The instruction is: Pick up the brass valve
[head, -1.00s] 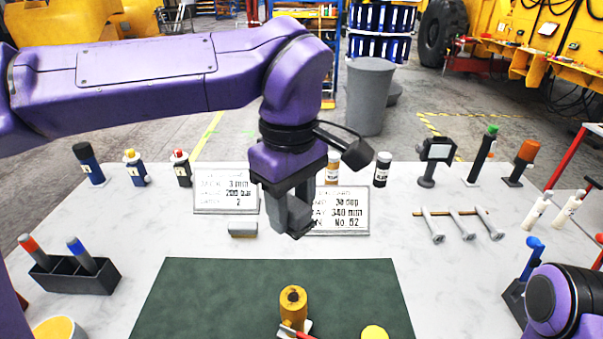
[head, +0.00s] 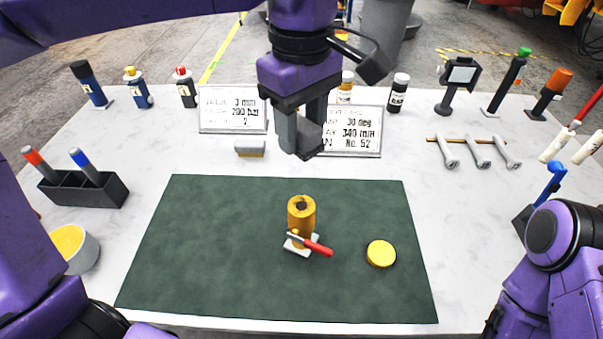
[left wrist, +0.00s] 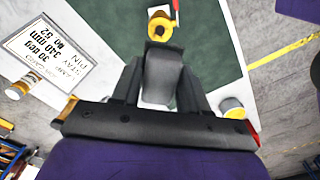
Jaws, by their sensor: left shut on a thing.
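The brass valve (head: 301,212) stands upright on the dark green mat (head: 210,240), with a red lever (head: 318,247) and a pale base piece near its foot. In the left wrist view the valve (left wrist: 160,27) shows as a yellow ring beyond the fingertips, apart from them. My left gripper (head: 300,140) is above the table, behind the valve in the head view. It is shut on a grey block-like piece (left wrist: 160,85) between its fingers; what that is I cannot tell.
A yellow disc (head: 381,253) lies on the mat right of the valve. Two sign plates (head: 233,118), a grey block (head: 250,148), a black pen holder (head: 80,188), a yellow-topped tub (head: 76,248) and several bolts (head: 479,153) stand around. Much of the mat is bare.

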